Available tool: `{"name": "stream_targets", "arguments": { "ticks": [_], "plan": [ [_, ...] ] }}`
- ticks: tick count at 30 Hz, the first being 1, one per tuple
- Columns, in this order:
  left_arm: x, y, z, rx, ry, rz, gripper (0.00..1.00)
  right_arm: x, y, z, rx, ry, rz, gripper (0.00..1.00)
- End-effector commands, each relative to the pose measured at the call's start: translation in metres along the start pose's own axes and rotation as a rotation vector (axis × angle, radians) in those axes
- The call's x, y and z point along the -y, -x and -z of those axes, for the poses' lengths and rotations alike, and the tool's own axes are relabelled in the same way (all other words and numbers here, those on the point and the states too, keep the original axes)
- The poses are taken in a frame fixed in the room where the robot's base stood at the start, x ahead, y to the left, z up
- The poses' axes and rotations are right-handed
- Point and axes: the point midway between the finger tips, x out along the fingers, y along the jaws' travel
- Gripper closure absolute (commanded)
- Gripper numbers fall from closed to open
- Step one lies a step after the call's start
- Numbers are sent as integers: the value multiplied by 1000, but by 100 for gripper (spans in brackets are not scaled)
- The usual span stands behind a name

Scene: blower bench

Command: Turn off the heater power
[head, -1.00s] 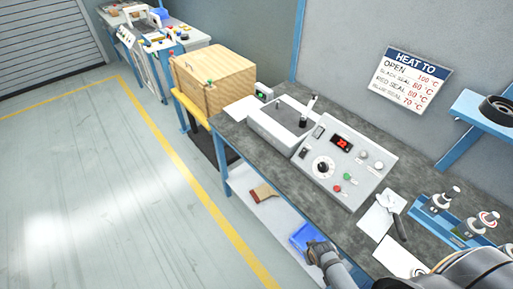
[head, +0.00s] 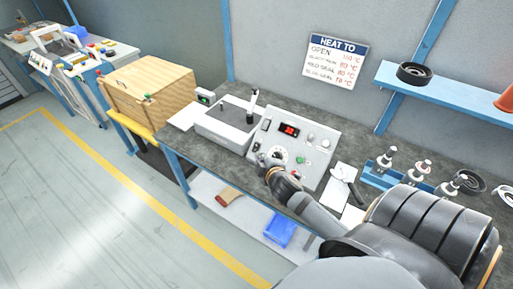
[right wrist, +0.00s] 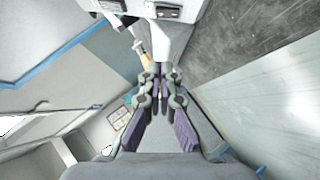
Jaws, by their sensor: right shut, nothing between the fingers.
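The heater control panel (head: 318,150) is a light grey sloped box on the bench. It has a lit red display (head: 289,130), a dark rocker switch (head: 266,125) at upper left, a dial (head: 279,156), a green button (head: 299,160) and a red button (head: 296,175). My right gripper (head: 263,166) is at the panel's lower left front, partly covering the area below the dial. In the right wrist view its fingers (right wrist: 160,72) are closed and empty, with pale casing and dark switch-like parts (right wrist: 168,12) beyond them. Contact cannot be told. My left gripper is out of view.
A grey box with a lid (head: 228,122) stands left of the panel, and a wooden crate (head: 150,88) farther left. A tool on white paper (head: 343,173) and a blue rack (head: 385,180) lie to the right. A blue bin (head: 280,232) is on the lower shelf.

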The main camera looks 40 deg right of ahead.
Motion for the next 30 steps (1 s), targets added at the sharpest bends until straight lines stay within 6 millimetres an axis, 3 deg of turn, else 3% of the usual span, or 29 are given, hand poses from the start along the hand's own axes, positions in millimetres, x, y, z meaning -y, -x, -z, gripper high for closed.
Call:
{"name": "stream_targets", "arguments": {
  "ticks": [7,19,24,30],
  "plan": [
    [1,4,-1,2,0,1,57,-1,-20,0,3,-5,1,100],
    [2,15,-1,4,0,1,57,-1,-104,-1,3,-5,2,100],
    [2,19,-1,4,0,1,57,0,-121,-21,4,-3,3,100],
    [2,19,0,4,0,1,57,1,-128,-29,2,-3,2,100]
  ]
}}
